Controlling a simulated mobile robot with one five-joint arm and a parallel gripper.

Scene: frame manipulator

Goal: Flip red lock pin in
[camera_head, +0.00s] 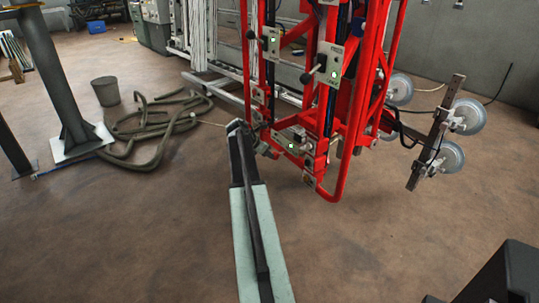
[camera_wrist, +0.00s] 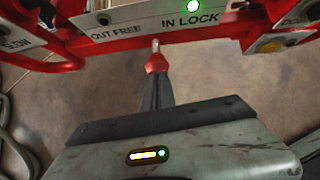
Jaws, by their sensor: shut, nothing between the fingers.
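The red lock pin (camera_wrist: 157,60) shows in the wrist view as a small red knob on a short metal shaft. It sits just below a white plate (camera_wrist: 150,18) marked "OUT FREE" on the left and "IN LOCK" on the right, with a green light near "IN LOCK". My gripper (camera_wrist: 157,76) is shut and empty, its dark fingers pointing at the knob. The tips are right at the knob; I cannot tell whether they touch it. In the head view my arm reaches to the low left part of the red frame (camera_head: 340,180), and the pin cannot be made out there.
Suction cups (camera_head: 467,116) on a dark bar stand right of the frame. A coiled hose (camera_head: 150,140), a grey bucket (camera_head: 106,91) and a steel post (camera_head: 62,80) are at the left. The floor in front of the frame is clear.

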